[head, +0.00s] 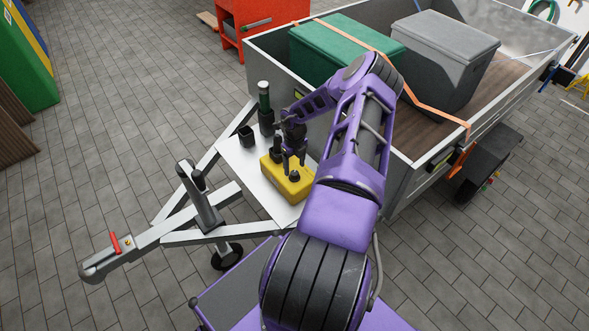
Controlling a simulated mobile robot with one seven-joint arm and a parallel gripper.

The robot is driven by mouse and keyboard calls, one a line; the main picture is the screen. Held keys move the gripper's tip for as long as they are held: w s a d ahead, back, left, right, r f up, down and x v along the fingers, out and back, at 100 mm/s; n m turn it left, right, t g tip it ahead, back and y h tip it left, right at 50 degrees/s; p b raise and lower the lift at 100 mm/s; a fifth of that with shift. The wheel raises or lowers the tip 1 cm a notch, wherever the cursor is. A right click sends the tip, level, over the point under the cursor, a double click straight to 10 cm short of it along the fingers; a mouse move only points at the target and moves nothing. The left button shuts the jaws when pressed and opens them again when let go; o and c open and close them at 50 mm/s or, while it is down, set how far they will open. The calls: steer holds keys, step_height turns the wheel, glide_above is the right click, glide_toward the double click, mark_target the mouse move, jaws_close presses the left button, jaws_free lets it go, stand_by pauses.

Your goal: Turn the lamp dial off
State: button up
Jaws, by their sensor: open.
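A yellow box-shaped body (289,186) with a black round knob (294,176) on top sits on the pale plate (245,172) at the front of a trailer. It looks like the lamp with its dial, but it is small and partly covered. My gripper (294,168) is dark and points down just above the yellow body, close to the knob. Its jaws are open; I cannot tell whether they touch the knob. My purple arm reaches in from the lower right. The dial's setting is too small to read.
The trailer's metal wall (400,190) is close on the right. A grey jockey stand (200,200) rises on the left. Green and grey bins stand in the trailer.

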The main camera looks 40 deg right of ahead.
mark_target(295, 173)
step_height(295, 173, up, 14)
steer(key=p, duration=0.2)
steer(key=shift+r, duration=0.2)
stand_by(0.4)
